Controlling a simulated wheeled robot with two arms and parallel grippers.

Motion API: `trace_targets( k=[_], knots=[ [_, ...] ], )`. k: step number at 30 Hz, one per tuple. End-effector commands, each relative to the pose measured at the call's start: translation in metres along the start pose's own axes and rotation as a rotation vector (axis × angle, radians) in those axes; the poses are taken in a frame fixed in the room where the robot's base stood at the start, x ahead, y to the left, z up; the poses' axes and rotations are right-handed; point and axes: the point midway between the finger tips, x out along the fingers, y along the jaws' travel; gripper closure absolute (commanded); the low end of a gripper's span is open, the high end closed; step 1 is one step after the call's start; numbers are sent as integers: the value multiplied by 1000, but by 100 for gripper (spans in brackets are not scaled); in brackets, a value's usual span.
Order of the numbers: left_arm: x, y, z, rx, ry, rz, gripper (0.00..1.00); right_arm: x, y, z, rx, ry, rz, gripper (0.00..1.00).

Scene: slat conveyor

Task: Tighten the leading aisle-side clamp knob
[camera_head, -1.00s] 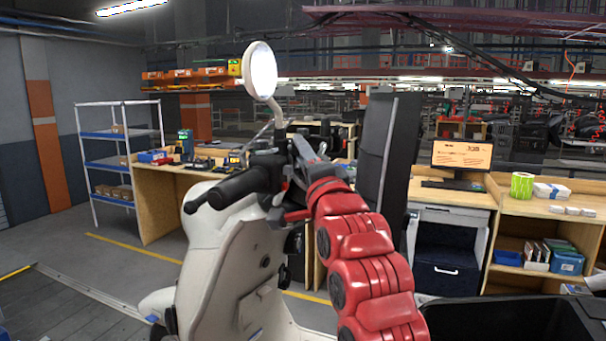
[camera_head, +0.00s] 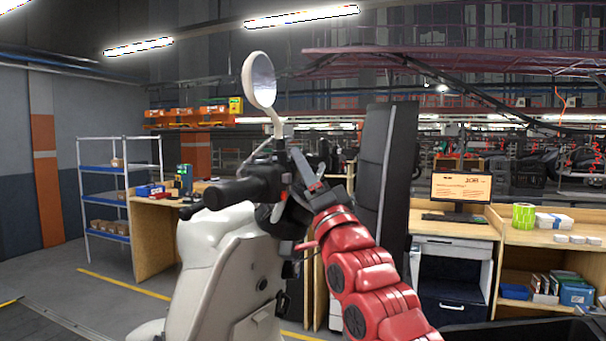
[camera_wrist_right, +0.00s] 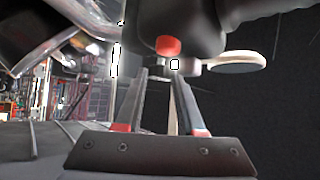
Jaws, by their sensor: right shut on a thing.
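A pale scooter (camera_head: 228,265) stands in front of me, with a black handlebar grip (camera_head: 245,188) and a round mirror (camera_head: 263,80). My right gripper (camera_head: 298,163) reaches in on a red arm to the handlebar's right part. In the right wrist view its two fingers (camera_wrist_right: 170,68) close together on a small part beneath a dark housing with a red piece (camera_wrist_right: 168,46). The fingertips partly hide that part, and I cannot tell exactly what it is. I cannot make out a clamp knob for certain. My left gripper is not in view.
A tall dark panel (camera_head: 385,165) stands just right of my gripper. Behind are a wooden bench with a monitor (camera_head: 461,187), a shelf with blue bins (camera_head: 575,293), and a blue-shelved rack (camera_head: 108,200). Grey floor (camera_head: 60,275) is open at left.

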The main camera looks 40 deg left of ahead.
Motion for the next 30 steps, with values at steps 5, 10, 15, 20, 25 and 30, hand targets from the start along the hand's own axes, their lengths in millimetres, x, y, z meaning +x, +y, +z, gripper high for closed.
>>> trace_targets(
  k=[5,10,15,20,25,30],
  knots=[
    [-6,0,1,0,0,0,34,0,1,0,-22,-1,-21,100],
    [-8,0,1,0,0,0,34,0,0,1,-30,-2,-35,100],
    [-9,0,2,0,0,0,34,0,2,0,-32,-1,-39,100],
    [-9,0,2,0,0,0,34,0,2,0,-33,0,-42,100],
    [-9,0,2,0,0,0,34,0,1,0,-33,0,-42,100],
    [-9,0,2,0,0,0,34,0,1,0,-33,0,-43,53]
  ],
)
